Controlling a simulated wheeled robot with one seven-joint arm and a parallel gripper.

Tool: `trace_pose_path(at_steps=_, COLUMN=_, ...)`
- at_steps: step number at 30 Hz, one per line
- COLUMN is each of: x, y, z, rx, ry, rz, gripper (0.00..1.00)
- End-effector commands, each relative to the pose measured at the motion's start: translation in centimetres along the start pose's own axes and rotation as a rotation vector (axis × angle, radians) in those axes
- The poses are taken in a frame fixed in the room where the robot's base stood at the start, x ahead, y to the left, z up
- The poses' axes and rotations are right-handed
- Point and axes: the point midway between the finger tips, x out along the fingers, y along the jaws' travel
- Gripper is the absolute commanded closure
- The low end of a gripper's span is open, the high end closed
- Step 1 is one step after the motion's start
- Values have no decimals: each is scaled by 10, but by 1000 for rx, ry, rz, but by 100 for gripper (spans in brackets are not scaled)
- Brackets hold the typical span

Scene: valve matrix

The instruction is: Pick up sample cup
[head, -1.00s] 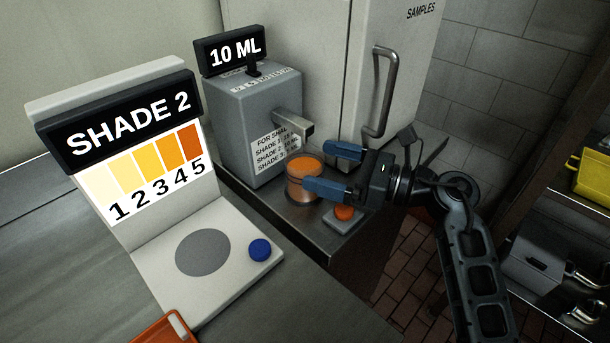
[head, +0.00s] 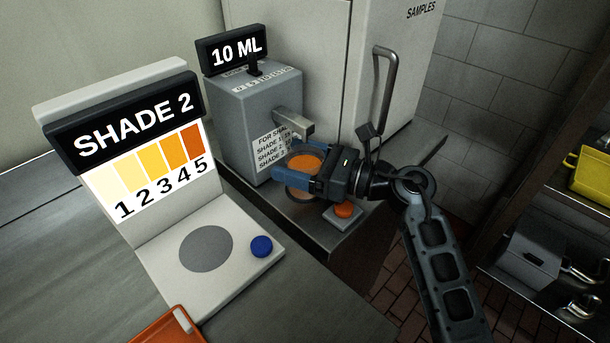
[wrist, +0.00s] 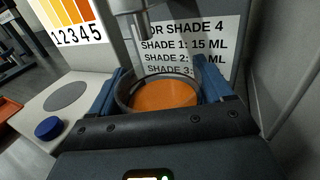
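The sample cup (head: 307,163) is a clear round cup with orange liquid, standing upright under the spout of the grey dispenser (head: 257,115). In the wrist view the cup (wrist: 165,94) sits between my two blue fingers. My gripper (head: 299,169) is low and level around the cup, one finger on each side. The fingers look widely spread, close to the cup wall; whether they touch it is not clear. The near finger hides part of the cup's side. The dispenser's display reads 10 ML.
An orange button (head: 344,210) is just below my gripper. The dispenser spout (head: 294,122) is close above the cup. At left stands the SHADE 2 reader with a grey disc (head: 206,249) and a blue button (head: 261,246). A SAMPLES cabinet (head: 412,60) is behind.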

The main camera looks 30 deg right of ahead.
Motion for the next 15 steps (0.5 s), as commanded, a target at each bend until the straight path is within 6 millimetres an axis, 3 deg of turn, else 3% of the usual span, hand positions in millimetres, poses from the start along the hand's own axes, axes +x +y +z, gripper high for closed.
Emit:
trace_pose_path(at_steps=2, x=0, y=0, z=0, rx=0, ry=0, rz=0, gripper=29)
trace_pose_path(at_steps=15, x=0, y=0, z=1, rx=0, ry=-1, rz=0, gripper=70)
